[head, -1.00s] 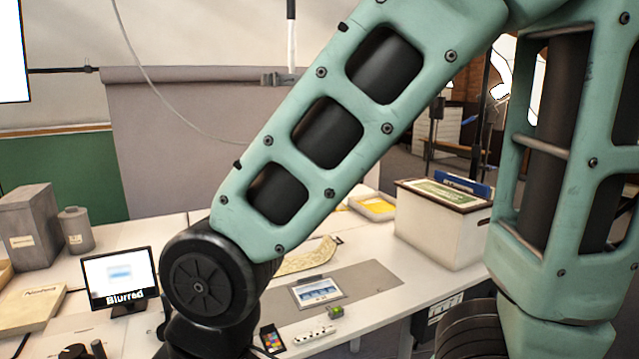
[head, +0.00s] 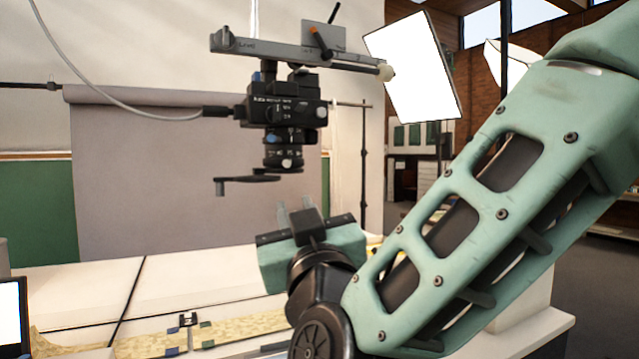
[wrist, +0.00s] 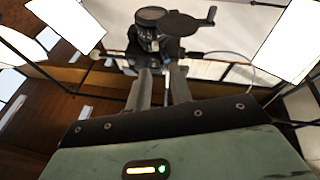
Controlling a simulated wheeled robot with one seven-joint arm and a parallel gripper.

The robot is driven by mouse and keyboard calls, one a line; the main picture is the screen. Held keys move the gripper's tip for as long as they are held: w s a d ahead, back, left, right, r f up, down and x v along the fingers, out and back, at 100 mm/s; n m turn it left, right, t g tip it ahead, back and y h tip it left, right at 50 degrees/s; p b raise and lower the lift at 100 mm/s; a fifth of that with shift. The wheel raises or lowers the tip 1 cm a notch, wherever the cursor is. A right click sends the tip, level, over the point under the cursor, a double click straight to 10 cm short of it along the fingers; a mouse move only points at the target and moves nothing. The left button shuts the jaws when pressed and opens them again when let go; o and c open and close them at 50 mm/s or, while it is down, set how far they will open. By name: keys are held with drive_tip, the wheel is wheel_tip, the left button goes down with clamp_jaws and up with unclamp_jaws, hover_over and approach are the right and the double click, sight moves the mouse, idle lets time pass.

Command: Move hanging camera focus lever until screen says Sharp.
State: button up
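The hanging camera (head: 288,105) is black and hangs lens-down from a grey rail. My gripper (head: 295,210) points up, below and slightly right of the lens, apart from the lever in the head view. Its two grey fingers stand apart with nothing visible between them. In the wrist view the fingers (wrist: 161,88) point towards the camera, and the lever (wrist: 190,22) shows beyond them. The screen (head: 11,315) is cut off at the left edge; its text is not visible.
The camera's rail (head: 290,52) and cable (head: 120,105) are above and left of the lens. A bright light panel (head: 412,65) stands behind at right. The white table (head: 80,290) with a map strip lies below. The air left of my gripper is clear.

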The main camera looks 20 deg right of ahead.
drive_tip(key=p, duration=1.2)
approach(286, 163)
drive_tip(key=w, duration=0.2)
drive_tip(key=shift+h, duration=0.4)
drive_tip(key=p+x, duration=0.2)
drive_tip(key=x, duration=0.9)
drive_tip(key=shift+w+d, duration=0.1)
drive_tip(key=shift+d, duration=0.1)
clamp_jaws()
